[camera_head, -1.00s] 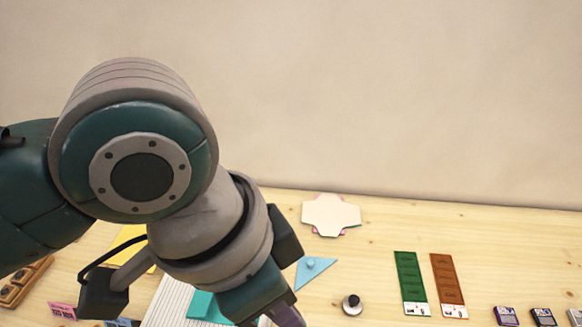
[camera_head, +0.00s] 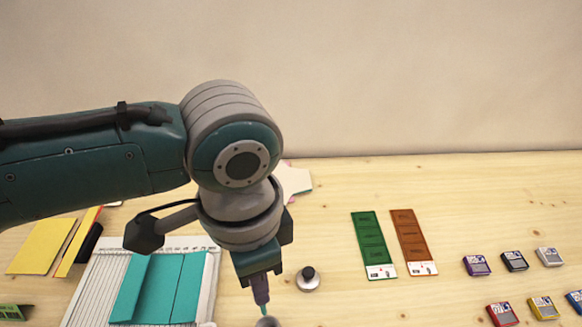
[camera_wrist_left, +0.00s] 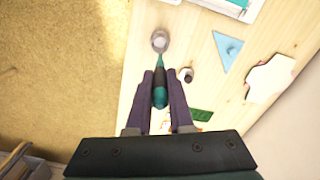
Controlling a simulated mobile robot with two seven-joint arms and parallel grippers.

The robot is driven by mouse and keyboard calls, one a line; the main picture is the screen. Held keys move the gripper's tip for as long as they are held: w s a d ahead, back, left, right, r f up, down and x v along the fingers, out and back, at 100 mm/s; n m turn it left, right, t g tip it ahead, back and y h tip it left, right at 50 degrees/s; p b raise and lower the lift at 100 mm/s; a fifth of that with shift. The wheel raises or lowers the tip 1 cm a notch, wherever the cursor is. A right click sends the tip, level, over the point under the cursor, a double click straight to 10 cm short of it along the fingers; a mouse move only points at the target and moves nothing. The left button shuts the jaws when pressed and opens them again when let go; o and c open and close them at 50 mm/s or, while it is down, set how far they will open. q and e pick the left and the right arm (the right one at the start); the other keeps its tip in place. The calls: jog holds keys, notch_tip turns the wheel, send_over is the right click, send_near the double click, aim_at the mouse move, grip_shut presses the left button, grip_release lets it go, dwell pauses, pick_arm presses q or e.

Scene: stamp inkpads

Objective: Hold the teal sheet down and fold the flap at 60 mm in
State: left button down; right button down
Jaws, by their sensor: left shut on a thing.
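The teal sheet (camera_head: 180,290) lies on a white grooved board (camera_head: 85,290) at the lower left of the head view. Its left part looks raised along a crease, and a thin line runs down its right part. A corner of it shows in the wrist view (camera_wrist_left: 240,3). My left gripper (camera_head: 262,290) is to the right of the board, shut on a slim tool (camera_wrist_left: 160,90) with a dark and teal handle. The tool's tip is at a small round grey holder (camera_wrist_left: 160,40); I cannot tell whether it is inside. My right gripper is not in view.
Green (camera_head: 373,245) and brown (camera_head: 413,242) strips lie farther right, then several inkpads (camera_head: 477,265). Yellow sheets (camera_head: 42,246) lie left of the board. A blue triangle (camera_wrist_left: 228,50) lies near the holder.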

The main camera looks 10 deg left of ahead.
aim_at(264, 314)
pick_arm(q)
jog(key=shift+r, duration=0.2)
notch_tip(264, 314, down, 11)
jog(key=b, duration=0.8)
jog(key=shift+f, duration=0.15)
jog(key=c, duration=0.7)
grip_release()
notch_tip(264, 314, up, 10)
jog(key=shift+p, duration=1.15)
